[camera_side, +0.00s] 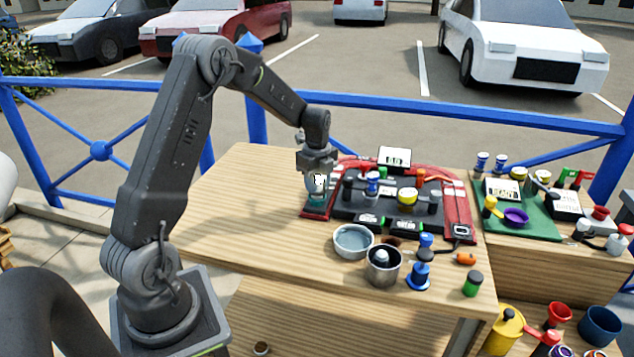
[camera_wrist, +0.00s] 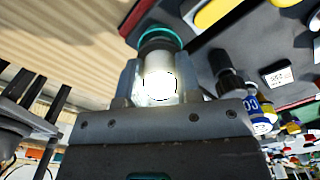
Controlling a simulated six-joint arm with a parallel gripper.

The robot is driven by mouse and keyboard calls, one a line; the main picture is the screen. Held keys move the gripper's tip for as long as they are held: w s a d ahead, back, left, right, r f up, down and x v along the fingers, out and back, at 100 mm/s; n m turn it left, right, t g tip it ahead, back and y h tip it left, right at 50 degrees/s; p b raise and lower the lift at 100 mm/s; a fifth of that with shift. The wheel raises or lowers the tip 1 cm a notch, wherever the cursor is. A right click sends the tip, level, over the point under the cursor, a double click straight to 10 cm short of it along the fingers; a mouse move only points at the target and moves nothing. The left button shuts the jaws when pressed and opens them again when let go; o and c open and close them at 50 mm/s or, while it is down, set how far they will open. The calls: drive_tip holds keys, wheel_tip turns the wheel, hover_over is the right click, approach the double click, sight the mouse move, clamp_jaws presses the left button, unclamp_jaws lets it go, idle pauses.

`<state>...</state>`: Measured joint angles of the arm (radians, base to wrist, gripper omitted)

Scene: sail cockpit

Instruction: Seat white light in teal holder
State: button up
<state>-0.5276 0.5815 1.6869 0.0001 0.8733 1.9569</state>
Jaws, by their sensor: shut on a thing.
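The white light (camera_wrist: 160,84) glows between the two fingers of my gripper (camera_wrist: 160,92) in the wrist view. My gripper is shut on it. In the side view my gripper (camera_side: 318,178) points down at the left end of the red and dark console, with a small pale part of the light (camera_side: 320,180) showing. The teal holder (camera_side: 315,209) is directly below the fingers. In the wrist view its teal rim (camera_wrist: 158,31) shows just beyond a dark part below the light. I cannot tell whether the light is inside the holder or just above it.
The console (camera_side: 345,213) carries several knobs and a yellow cap (camera_side: 407,196). A grey-blue bowl (camera_side: 353,240), a metal cup (camera_side: 383,265) and a blue fitting (camera_side: 419,275) stand in front. The wooden table (camera_side: 240,200) is clear to the left.

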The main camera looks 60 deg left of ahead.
drive_tip(key=shift+f, duration=0.6)
idle(0.6)
drive_tip(key=o, duration=0.6)
drive_tip(key=shift+o, duration=0.2)
drive_tip(key=shift+r, duration=5.5)
drive_tip(key=s+d+r+n+t, duration=0.2)
drive_tip(key=s+d+r+n, duration=0.4)
drive_tip(key=d, duration=0.4)
drive_tip(key=s+d+r+n+t, duration=0.2)
drive_tip(key=s+d+r+n, duration=0.25)
drive_tip(key=s+d, duration=0.4)
drive_tip(key=s+d+f+n+t, duration=0.1)
drive_tip(key=s+d+f+n, duration=0.1)
drive_tip(key=s+d+n, duration=0.3)
drive_tip(key=s+n, duration=0.1)
drive_tip(key=s, duration=0.1)
drive_tip(key=shift+s+d+f+t, duration=0.25)
drive_tip(key=shift+s+f+t, duration=0.05)
drive_tip(key=shift+f, duration=0.05)
